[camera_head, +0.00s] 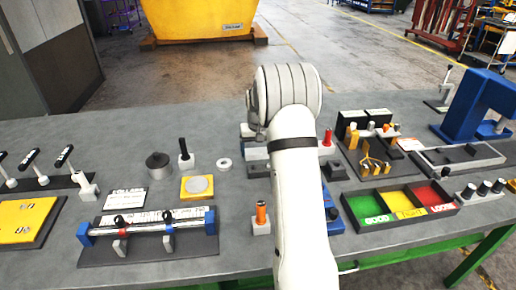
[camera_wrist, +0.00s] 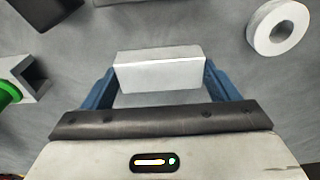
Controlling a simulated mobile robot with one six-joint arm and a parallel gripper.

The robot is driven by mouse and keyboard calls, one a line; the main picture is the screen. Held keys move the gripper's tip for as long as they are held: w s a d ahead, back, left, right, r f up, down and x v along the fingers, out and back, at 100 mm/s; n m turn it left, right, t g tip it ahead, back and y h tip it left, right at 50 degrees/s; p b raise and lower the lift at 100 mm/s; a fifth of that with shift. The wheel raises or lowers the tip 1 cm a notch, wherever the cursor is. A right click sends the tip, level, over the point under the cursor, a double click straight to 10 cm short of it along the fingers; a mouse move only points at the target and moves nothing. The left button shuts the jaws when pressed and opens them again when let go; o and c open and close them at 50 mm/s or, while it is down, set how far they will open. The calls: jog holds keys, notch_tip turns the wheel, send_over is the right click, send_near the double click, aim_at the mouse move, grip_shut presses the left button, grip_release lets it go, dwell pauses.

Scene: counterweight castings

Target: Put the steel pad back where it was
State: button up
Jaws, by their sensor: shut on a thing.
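My gripper (camera_wrist: 160,80) shows in the wrist view, its two blue fingers shut on the steel pad (camera_wrist: 158,68), a plain light grey block. The pad spans the gap between the fingers. Grey worktop shows around it; I cannot tell whether the pad touches the worktop or is held above it. In the head view my own arm hides the gripper and most of what is around it. No marked place for the pad can be made out.
A pale ring (camera_wrist: 278,27) lies right of the gripper in the wrist view. A grey holder with a green piece (camera_wrist: 8,93) stands left. In the head view, a yellow plate with a grey disc (camera_head: 197,186) and a three-colour tray (camera_head: 400,205) flank my arm.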

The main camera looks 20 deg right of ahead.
aim_at(258, 154)
jog(key=shift+r, duration=0.1)
jog(key=o, duration=1.3)
jog(key=shift+f, duration=0.2)
notch_tip(258, 154, up, 12)
jog(key=s, duration=0.1)
jog(key=s+a+r+n, duration=0.1)
jog(key=s+a+r, duration=0.4)
jog(key=s+a, duration=0.75)
jog(key=s+a+f, duration=0.1)
jog(key=s+a, duration=0.1)
jog(key=s, duration=0.5)
jog(key=s+a+f+n+t, duration=0.1)
jog(key=s+a+f, duration=0.1)
jog(key=s, duration=0.5)
jog(key=s+a+f+n, duration=0.1)
jog(key=s, duration=0.7)
jog(key=shift+a+f+b, duration=0.3)
jog(key=shift+a+b, duration=0.05)
jog(key=shift+a, duration=0.05)
